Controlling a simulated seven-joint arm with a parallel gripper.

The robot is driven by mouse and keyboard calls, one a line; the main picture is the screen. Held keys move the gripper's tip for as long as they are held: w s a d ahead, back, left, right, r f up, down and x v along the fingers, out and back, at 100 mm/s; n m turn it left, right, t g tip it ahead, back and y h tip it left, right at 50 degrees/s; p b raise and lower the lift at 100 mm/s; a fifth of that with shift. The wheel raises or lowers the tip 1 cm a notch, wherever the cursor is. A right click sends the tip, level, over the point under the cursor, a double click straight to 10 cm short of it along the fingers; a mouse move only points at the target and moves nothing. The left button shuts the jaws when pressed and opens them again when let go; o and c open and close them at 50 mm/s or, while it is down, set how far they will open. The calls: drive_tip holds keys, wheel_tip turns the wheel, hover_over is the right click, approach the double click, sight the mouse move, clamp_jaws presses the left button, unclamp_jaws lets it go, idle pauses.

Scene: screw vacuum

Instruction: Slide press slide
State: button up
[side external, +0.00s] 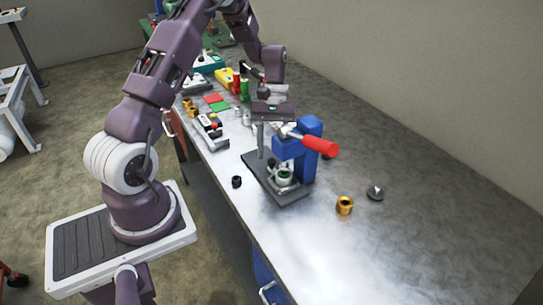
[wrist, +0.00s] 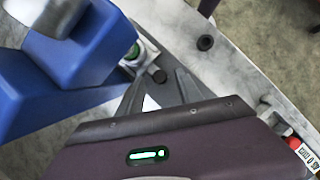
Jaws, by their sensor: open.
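A press with a blue body (side external: 311,140) and a red lever handle (side external: 320,146) stands on a dark base plate (side external: 262,175) on the bench. It also shows as a blue block in the wrist view (wrist: 75,60). A metal holder with a green part (side external: 284,177) sits under the press head, and the green part shows in the wrist view (wrist: 133,51). My gripper (side external: 268,146) is above the plate, left of the press body, pointing down. In the wrist view, my gripper (wrist: 160,79) is open, with a small dark knob (wrist: 158,76) between its fingertips. I cannot tell whether they touch it.
A black ring (side external: 237,182) lies left of the plate. A brass fitting (side external: 344,205) and a grey cone-shaped part (side external: 375,193) lie to the right. Several tools and coloured parts crowd the far end of the bench (side external: 430,235). The near right bench top is clear.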

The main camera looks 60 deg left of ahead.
drive_tip(key=shift+x, duration=1.05)
clamp_jaws()
drive_tip(key=shift+a, duration=0.1)
idle(0.5)
